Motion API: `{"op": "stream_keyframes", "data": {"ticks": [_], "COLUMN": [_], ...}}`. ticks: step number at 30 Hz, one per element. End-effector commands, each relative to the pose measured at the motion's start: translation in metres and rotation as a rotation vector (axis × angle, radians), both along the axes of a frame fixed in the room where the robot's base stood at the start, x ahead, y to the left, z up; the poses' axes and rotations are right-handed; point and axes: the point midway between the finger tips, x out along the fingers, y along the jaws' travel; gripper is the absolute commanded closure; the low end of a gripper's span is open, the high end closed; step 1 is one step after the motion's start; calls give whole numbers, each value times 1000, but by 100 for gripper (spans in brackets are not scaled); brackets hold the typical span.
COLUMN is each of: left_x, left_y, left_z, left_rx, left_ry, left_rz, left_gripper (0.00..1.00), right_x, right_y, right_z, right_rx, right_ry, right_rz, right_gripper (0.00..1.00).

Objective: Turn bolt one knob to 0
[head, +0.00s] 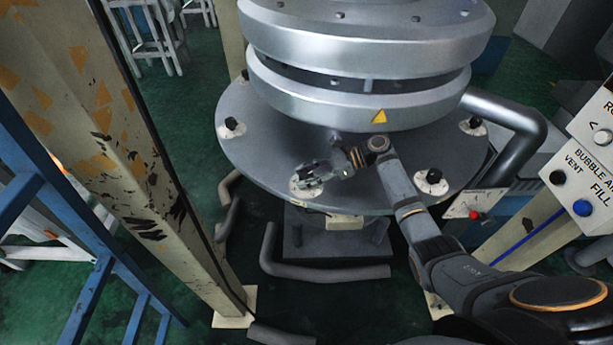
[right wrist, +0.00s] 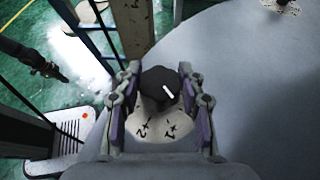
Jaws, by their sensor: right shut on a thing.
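My right gripper (head: 312,178) is at the front left of the round grey flange plate (head: 260,150) under the silver tower. In the right wrist view its two fingers (right wrist: 160,95) are closed around a black round knob (right wrist: 158,80), one on each side. The knob has a white pointer line, slanting toward the lower right in that view. Below it a pale dial plate (right wrist: 150,138) carries handwritten-looking marks that resemble 2 and 1. In the head view the gripper largely covers the knob, and its pale dial plate (head: 300,190) shows around it.
Other black knobs on pale plates sit on the flange: left (head: 232,124), right (head: 433,177) and far right (head: 473,123). A chipped beige post (head: 130,130) and blue frame (head: 75,190) stand left. A labelled panel (head: 597,150) and curved grey pipe (head: 525,130) are right.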

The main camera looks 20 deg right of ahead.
Motion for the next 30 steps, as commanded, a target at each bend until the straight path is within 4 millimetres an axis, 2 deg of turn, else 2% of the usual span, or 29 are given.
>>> {"op": "stream_keyframes", "data": {"ticks": [8,9,14,24,26,30], "left_x": [0,0,0,-1,0,0], "left_y": [0,0,0,3,3,2], "left_z": [0,0,0,0,0,0], "left_rx": [0,0,0,4,3,2], "left_ry": [0,0,0,0,0,0], "left_rz": [0,0,0,-1,-1,-1], "left_gripper": [100,100,100,100,100,100], "right_x": [-1,-1,-1,-1,-2,-7], "right_y": [0,0,0,-3,-9,-37], "right_z": [-2,-2,-2,0,2,13], "right_rx": [-2,-3,-2,-3,-5,-7], "right_ry": [4,4,3,2,2,1], "right_rz": [1,1,1,0,-1,-2], "right_gripper": [92,60,38,37,37,37]}}
